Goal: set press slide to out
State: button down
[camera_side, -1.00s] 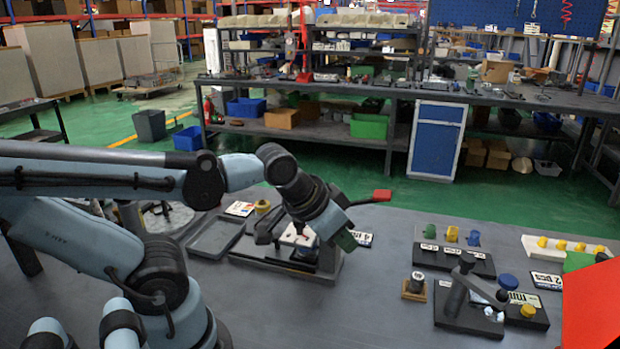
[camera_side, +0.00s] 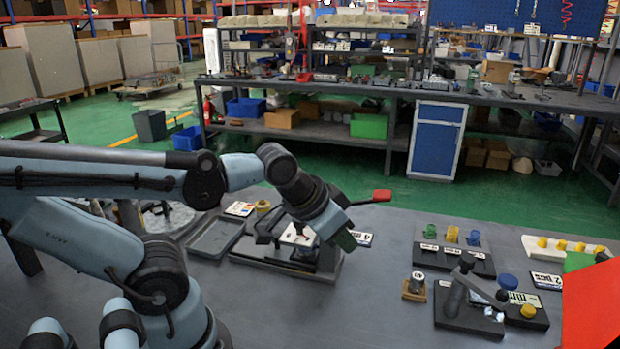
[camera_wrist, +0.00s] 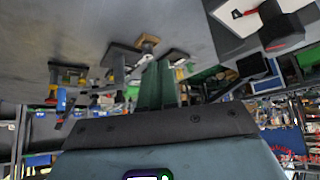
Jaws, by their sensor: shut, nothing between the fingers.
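My gripper (camera_side: 345,241) is in front of the press station, its dark green fingers closed and empty, pointing down and to the right. In the wrist view the closed fingers (camera_wrist: 158,86) point up the picture with nothing between them. The press station (camera_side: 275,257) has a dark base and a lever with a red handle (camera_side: 381,196) sticking out to the right behind my wrist. My wrist and fingers cover much of the station. I cannot make out the slide or its position. A numbered label plate (camera_side: 362,239) lies just right of the fingers.
A grey tray (camera_side: 215,237) lies left of the press. On the right are a block with green, yellow and blue knobs (camera_side: 455,258), a small wooden block (camera_side: 414,287) and a lever fixture (camera_side: 466,308). A red panel (camera_side: 590,305) fills the right edge. Bare table lies between.

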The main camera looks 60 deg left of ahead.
jog(key=c, duration=1.6)
grip_release()
jog(key=shift+o, duration=1)
jog(key=shift+r, duration=0.3)
jog(key=o, duration=0.4)
notch_tip(320, 180, up, 8)
jog(key=shift+r, duration=0.1)
jog(key=n+g, duration=0.7)
jog(key=n, duration=2.5)
send_over(277, 235)
notch_tip(277, 235, down, 5)
jog(key=shift+m, duration=0.3)
jog(key=shift+f, duration=6.25)
